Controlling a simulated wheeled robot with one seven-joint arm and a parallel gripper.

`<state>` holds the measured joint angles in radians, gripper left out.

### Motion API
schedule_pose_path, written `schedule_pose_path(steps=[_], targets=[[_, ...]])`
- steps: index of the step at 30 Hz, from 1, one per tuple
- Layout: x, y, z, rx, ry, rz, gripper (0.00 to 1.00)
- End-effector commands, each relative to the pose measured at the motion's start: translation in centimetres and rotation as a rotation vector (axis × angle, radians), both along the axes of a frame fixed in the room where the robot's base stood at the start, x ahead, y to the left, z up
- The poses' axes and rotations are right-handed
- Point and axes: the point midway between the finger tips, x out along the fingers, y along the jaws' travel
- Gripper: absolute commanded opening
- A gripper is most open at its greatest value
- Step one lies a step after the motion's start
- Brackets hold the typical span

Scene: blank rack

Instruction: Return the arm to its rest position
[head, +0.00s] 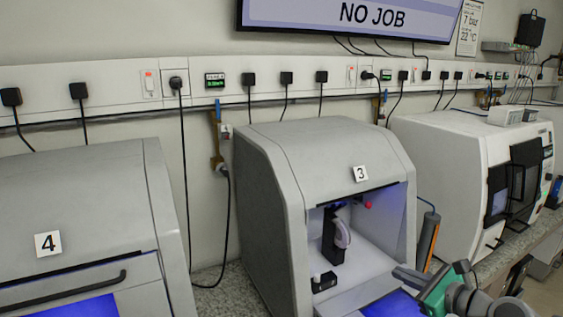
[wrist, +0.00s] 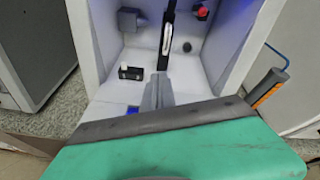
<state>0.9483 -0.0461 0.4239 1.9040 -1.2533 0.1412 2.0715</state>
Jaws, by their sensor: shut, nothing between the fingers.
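My gripper (head: 404,275) is at the lower right of the head view, in front of the open machine marked 3 (head: 270,170). In the wrist view my gripper (wrist: 158,92) is shut and empty, with its grey fingers pointing into the machine's white chamber. Inside the chamber is a black upright holder (head: 329,237) with a pale rounded part (head: 342,233) on it. In the wrist view the fingers overlap the foot of the holder (wrist: 166,42); I cannot tell whether they touch it. The green wrist part is mine.
A small black box (wrist: 131,73) sits on the chamber floor. Machine 4 (head: 70,200) stands left with its lid down. A white machine (head: 440,170) stands right. An orange and grey tool (head: 428,240) stands beside machine 3. A screen (head: 350,15) reads NO JOB.

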Motion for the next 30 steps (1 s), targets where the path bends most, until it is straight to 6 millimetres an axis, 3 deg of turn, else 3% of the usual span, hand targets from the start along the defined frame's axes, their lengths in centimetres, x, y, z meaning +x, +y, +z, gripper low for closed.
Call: schedule_pose_path(steps=[8,14,17,21,25,30], targets=[[-0.4,5.4,-2.5,-0.434,0.006,0.219,0.00],[-2.9,9.9,-4.8,-0.900,-0.016,0.528,0.00],[-5.8,12.2,-5.8,-1.205,-0.050,0.782,0.00],[-11.8,13.9,-6.6,-1.607,-0.132,1.227,0.00],[-16.1,14.0,-6.9,-1.794,-0.205,1.540,0.00],[-18.0,13.8,-7.0,-1.854,-0.243,1.684,0.00]])
